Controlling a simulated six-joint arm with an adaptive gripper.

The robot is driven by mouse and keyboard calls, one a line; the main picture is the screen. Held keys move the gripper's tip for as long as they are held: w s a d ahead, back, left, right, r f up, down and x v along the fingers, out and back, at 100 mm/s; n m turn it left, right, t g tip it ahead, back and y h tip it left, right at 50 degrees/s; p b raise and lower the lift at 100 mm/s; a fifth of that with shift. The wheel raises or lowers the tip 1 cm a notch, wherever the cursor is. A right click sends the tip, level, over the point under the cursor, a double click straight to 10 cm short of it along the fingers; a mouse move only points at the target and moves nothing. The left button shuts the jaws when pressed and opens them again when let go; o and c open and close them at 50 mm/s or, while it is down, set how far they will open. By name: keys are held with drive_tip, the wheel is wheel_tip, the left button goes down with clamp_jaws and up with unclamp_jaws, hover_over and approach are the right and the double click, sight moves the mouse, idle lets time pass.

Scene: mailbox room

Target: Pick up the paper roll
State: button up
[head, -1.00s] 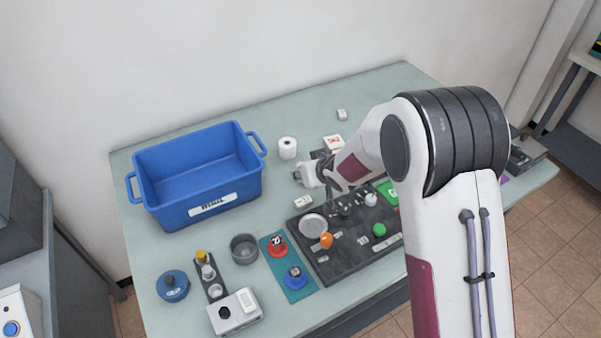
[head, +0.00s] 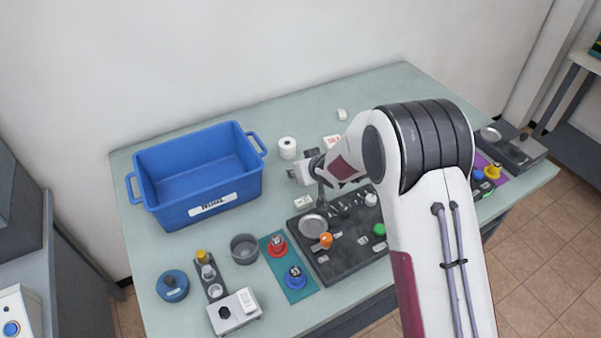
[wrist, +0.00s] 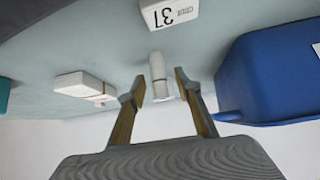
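The paper roll (head: 288,149) is a white upright cylinder on the table, just right of the blue bin. My gripper (head: 293,174) is close in front of the roll, a little nearer the camera, and its fingers are small in the head view. In the wrist view my open gripper (wrist: 160,82) has two tan-lined fingers spread apart. A white cylinder, which looks like the paper roll (wrist: 157,66), shows between and beyond the fingertips. The picture there is turned over. I see no grip on the roll.
The blue bin (head: 158,208) stands close to the roll's left. It also shows in the wrist view (wrist: 265,75). A dark board (head: 330,262) with several small items lies in front. The table behind the roll is clear.

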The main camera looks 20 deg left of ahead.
drive_tip(key=shift+w+a+f, duration=0.15)
drive_tip(key=shift+w+f, duration=0.05)
idle(0.5)
drive_tip(key=c, duration=0.9)
